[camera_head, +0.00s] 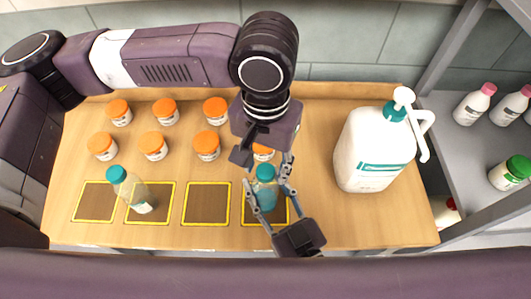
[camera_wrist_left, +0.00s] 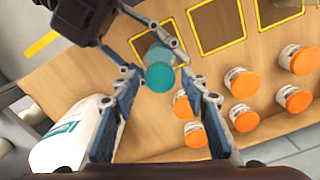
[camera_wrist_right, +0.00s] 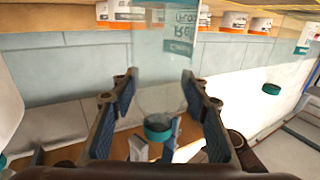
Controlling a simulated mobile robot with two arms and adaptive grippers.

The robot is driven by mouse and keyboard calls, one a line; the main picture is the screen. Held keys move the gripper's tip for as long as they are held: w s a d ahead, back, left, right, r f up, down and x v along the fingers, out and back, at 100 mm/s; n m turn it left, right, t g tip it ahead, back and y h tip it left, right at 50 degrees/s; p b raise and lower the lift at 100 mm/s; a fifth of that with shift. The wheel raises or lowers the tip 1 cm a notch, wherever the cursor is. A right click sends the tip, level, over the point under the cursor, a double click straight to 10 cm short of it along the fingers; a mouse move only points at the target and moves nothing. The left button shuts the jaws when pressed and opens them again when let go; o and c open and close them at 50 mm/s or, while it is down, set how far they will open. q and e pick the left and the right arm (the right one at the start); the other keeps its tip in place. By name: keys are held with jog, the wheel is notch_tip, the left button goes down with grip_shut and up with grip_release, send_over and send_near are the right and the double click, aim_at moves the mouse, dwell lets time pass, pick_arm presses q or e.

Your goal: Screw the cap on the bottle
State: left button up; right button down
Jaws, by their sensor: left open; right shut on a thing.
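A clear bottle (camera_head: 266,193) stands upright over the rightmost yellow-edged square. My right gripper (camera_head: 268,189) is shut around its body. A teal cap (camera_head: 265,172) sits at the bottle's mouth; I cannot tell how tight it is. In the left wrist view the cap (camera_wrist_left: 160,76) lies ahead, between the spread fingertips of my open left gripper (camera_wrist_left: 160,85). The left gripper (camera_head: 263,160) is directly above the bottle in the head view. In the right wrist view the bottle (camera_wrist_right: 165,70) looks upside down, narrowing to the cap (camera_wrist_right: 158,130).
Another teal-capped bottle (camera_head: 130,189) stands on a square at the left. Several orange-lidded jars (camera_head: 153,146) stand behind the squares. A large white pump bottle (camera_head: 372,152) is close on the right. The third square (camera_head: 206,204) is empty. A shelf (camera_head: 464,165) is at far right.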

pick_arm(q)
jog(key=shift+f, duration=0.25)
grip_shut()
jog(key=m, duration=2.4)
jog(key=shift+m, duration=0.3)
jog(key=shift+o, duration=0.4)
grip_release()
